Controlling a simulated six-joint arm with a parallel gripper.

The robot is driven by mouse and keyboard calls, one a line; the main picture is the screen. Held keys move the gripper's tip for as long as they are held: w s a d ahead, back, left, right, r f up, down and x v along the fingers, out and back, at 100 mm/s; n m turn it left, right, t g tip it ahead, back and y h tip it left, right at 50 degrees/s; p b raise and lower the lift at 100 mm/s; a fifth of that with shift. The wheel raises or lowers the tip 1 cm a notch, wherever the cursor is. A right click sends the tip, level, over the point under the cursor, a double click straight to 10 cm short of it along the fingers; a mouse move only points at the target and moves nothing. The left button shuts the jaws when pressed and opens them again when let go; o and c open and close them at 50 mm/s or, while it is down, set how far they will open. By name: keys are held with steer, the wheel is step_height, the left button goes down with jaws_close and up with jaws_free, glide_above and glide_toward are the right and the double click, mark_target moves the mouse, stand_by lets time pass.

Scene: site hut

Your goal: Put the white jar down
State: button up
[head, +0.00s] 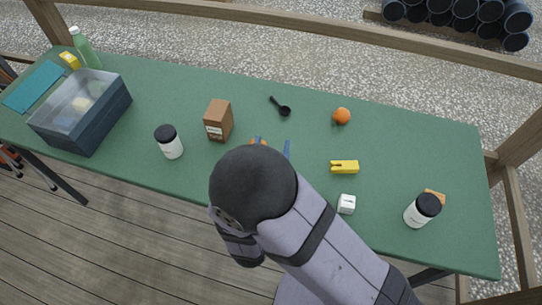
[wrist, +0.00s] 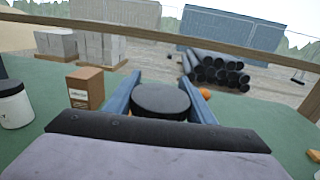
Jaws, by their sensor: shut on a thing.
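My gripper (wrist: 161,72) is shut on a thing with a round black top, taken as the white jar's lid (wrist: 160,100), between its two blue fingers. The body below the lid is hidden, so I cannot tell its colour or whether it touches the table. In the head view my gripper (head: 273,146) is over the middle of the green table (head: 300,135), and my arm hides most of what it holds. A small orange patch shows by the left finger there.
White jars with black lids stand at left (head: 171,146) and right (head: 418,213). A brown carton (head: 218,121) stands just left of my gripper. A dark bin (head: 64,133) is far left.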

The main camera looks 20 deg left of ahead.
steer(key=w+a+r+m+h+b, duration=0.2)
steer(key=w+a+b, duration=0.3)
steer(key=w+b, duration=0.35)
steer(key=w+a+r+n+y, duration=0.1)
steer(key=w+a+r+y, duration=0.15)
steer(key=a+r, duration=0.45)
steer(key=w+a+r+n+y, duration=0.1)
steer(key=w+a+r+n, duration=0.1)
steer(key=w+a+r, duration=0.35)
steer(key=shift+y, duration=0.35)
steer(key=shift+s+a+f+p, duration=0.25)
steer(key=shift+a+f, duration=0.55)
steer(key=shift+f, duration=1.05)
steer(key=shift+s+a+f+p, duration=0.3)
steer(key=shift+a+f, duration=0.55)
steer(key=shift+f, duration=1)
steer(key=shift+s+a+f+p, duration=0.25)
steer(key=shift+a+f, duration=0.55)
steer(key=shift+f, duration=1.05)
